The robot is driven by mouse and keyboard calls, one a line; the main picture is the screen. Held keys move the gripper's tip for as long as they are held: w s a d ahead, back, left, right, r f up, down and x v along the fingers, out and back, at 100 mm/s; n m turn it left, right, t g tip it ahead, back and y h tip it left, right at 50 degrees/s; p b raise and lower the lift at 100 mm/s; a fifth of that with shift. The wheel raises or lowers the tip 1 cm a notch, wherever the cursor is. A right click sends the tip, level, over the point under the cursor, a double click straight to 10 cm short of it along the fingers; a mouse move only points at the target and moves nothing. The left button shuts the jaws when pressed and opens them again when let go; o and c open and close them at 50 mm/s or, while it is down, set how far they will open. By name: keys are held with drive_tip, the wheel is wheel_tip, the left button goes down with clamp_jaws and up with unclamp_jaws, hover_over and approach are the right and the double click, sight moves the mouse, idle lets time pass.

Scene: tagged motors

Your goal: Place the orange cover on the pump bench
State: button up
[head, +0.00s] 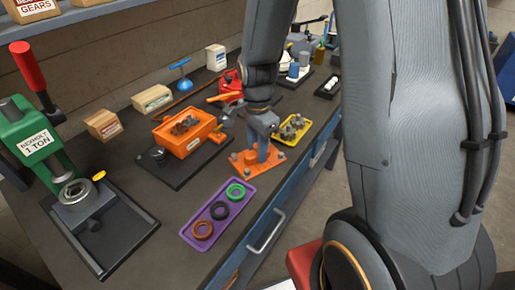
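An orange piece with a flat base plate (245,161) and a raised block sits on the dark bench top near the front edge. I cannot tell for certain whether it is the cover. Round bolt-like heads show at its corners. My gripper (263,133) points down at the raised block, close above or around it; its fingertips are too small and partly hidden to tell whether they hold it. An orange box (178,144) of grey metal parts stands on a dark mat to the left.
A purple tray (213,234) with three rings lies in front. A yellow tray (302,118) of metal parts is just right of the gripper. A green press (40,150) stands at left. Small cartons line the wall. My arm hides the right side.

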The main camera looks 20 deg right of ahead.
drive_tip(key=o, duration=0.4)
drive_tip(key=shift+r, duration=0.1)
wheel_tip(320, 180, up, 12)
drive_tip(key=b, duration=0.3)
drive_tip(key=s+f+n+t, duration=0.1)
drive_tip(key=s+f+n, duration=0.6)
drive_tip(key=n, duration=0.8)
drive_tip(key=shift+s+a+t, duration=0.25)
drive_tip(key=shift+s+t, duration=0.05)
drive_tip(key=shift+s, duration=0.6)
drive_tip(key=shift+f, duration=0.35)
